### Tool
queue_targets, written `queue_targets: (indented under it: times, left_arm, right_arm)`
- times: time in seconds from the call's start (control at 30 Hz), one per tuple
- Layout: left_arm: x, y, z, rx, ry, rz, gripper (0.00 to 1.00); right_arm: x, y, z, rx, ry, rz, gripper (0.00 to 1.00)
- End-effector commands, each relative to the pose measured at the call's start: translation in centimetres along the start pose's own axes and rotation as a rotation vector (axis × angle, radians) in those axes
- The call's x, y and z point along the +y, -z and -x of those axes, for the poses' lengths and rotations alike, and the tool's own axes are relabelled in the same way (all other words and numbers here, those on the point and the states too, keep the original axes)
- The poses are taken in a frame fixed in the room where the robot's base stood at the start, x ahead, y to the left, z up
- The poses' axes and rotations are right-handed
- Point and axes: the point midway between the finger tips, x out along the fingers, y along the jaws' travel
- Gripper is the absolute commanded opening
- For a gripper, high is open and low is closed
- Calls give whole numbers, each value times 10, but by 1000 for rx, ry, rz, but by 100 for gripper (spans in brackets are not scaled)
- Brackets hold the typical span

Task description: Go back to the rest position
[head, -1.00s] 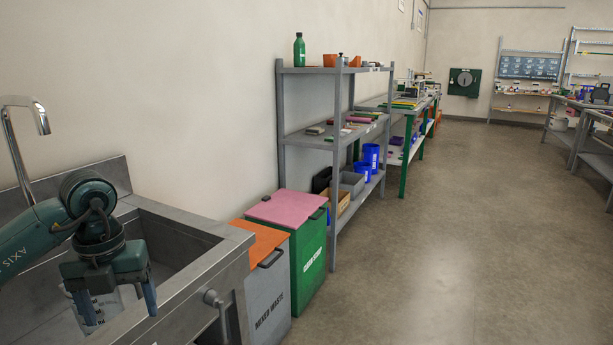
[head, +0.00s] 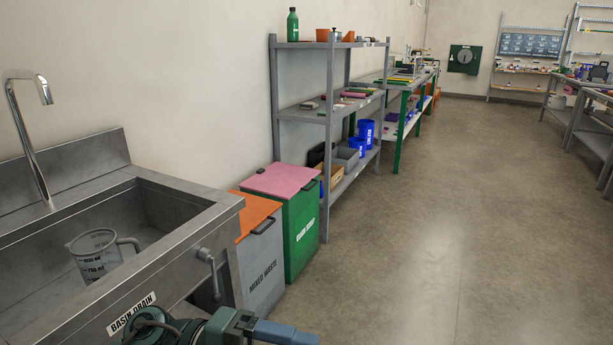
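My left gripper (head: 288,333) is low at the bottom edge of the head view, in front of the sink. Its blue-grey fingers point right and are seen from the side and partly cut off, so I cannot tell how far apart they are. A clear measuring jug (head: 97,256) with a handle stands upright in the steel sink basin (head: 165,215), apart from the gripper. My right gripper is not in view.
A tap (head: 28,135) rises behind the basin, and a drain valve handle (head: 208,262) sticks out in front. A grey mixed waste bin (head: 263,275), a green bin (head: 302,232) and a shelf rack (head: 328,114) line the wall. The floor (head: 440,240) to the right is clear.

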Motion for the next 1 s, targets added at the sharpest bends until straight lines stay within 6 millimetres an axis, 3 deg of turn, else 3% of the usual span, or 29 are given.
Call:
queue_targets:
  times: [0.1,0.2,0.27,0.4,0.5,0.67,0.9,0.93,1.0]
  left_arm:
    - [-27,8,-6,-94,406,133,77]
    - [-36,-1,13,-244,693,285,77]
    - [-31,-9,30,-355,839,396,77]
    - [10,-23,70,-622,1070,675,77]
    - [45,-23,88,-772,1147,849,77]
    - [98,-12,103,-949,1197,1085,77]
    - [165,22,108,-1143,1191,1402,77]
    - [172,27,108,-1162,1185,1438,77]
    - [155,25,108,-1169,1170,1425,77]
  right_arm:
    - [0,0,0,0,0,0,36]
    - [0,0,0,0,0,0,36]
    - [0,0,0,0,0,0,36]
    - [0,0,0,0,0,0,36]
    - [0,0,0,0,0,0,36]
    - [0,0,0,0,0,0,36]
    - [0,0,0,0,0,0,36]
    - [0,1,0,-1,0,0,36]
    - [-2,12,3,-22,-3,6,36]
